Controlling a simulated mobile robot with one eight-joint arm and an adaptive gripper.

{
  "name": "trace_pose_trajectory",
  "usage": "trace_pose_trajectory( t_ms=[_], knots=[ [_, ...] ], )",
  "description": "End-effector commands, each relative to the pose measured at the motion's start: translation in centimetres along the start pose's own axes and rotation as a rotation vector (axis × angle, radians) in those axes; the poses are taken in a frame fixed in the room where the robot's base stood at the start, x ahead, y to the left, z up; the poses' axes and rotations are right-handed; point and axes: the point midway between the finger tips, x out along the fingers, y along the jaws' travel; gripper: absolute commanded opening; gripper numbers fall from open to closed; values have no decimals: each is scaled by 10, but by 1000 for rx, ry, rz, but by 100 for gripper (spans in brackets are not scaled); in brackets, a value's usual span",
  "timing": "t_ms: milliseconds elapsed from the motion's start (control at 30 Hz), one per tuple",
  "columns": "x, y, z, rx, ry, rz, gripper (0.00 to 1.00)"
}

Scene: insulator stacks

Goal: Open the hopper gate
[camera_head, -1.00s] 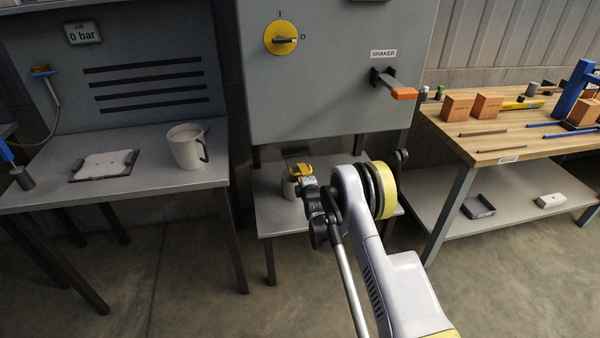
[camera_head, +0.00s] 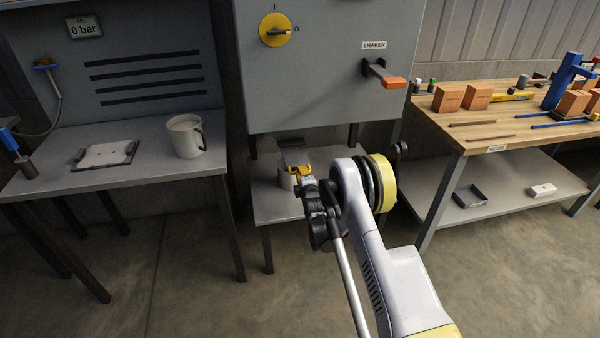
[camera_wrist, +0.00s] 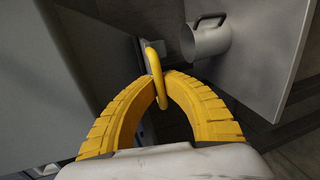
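My gripper (camera_wrist: 159,88) has two ribbed yellow fingers in the wrist view, with their tips close on both sides of a yellow loop handle (camera_wrist: 153,58). The fingers appear shut on it. The handle stands out from the edge of a grey part under the cabinet; the gate plate itself is not clearly seen. In the head view my gripper (camera_head: 301,171) is a small yellow shape below the SHAKER cabinet (camera_head: 330,95), partly hidden by my arm. A grey mug (camera_wrist: 207,40) is near the handle, and it shows partly in the head view (camera_head: 286,180).
The low stand (camera_head: 270,208) is under the cabinet. An orange-tipped lever (camera_head: 393,83) and a yellow rotary switch (camera_head: 275,30) are on the cabinet front. Another mug (camera_head: 184,137) stands on the left table. A wooden workbench (camera_head: 480,140) is at right. Floor in front is clear.

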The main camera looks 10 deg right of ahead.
Motion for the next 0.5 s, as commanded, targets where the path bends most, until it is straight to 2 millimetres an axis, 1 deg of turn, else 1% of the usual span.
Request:
trace_pose_trajectory(
  t_ms=[100, 133, 167, 200, 233, 500],
  knots=[
    [0, 1, -1, 0, 1, 1, 0],
    [0, 1, -1, 0, 1, 1, 5],
    [0, 1, -1, 0, 1, 1, 14],
    [0, 1, 0, 0, 1, 1, 27],
    [0, 1, 0, 0, 1, 1, 32],
    [0, 0, 0, 0, 0, 0, 32]
  ],
)
